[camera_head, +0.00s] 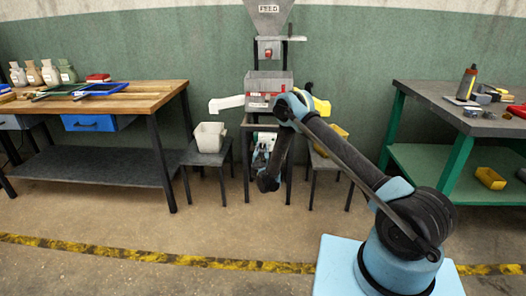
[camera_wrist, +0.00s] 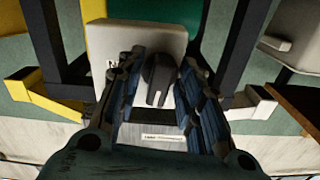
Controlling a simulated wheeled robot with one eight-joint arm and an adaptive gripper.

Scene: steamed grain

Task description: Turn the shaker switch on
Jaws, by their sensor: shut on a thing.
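The shaker switch is a black rotary knob (camera_wrist: 158,78) on a pale box (camera_wrist: 135,36) in the wrist view. Its bar stands nearly upright in the picture, with the top leaning a little right. Part of a label, a letter N, shows left of the knob, partly hidden by a finger. My gripper (camera_wrist: 160,88) has one finger on each side of the knob and is shut on it. In the head view my gripper (camera_head: 263,155) is low under the feed machine (camera_head: 268,84), in front of the pale box, and the knob is hidden there.
Dark machine legs stand on both sides of the box. A white chute (camera_head: 227,103) and a yellow chute (camera_head: 321,106) stick out above. A white bin (camera_head: 209,137) and a yellow bin (camera_head: 340,131) sit on low stands. Workbenches stand left (camera_head: 160,91) and right (camera_head: 425,90).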

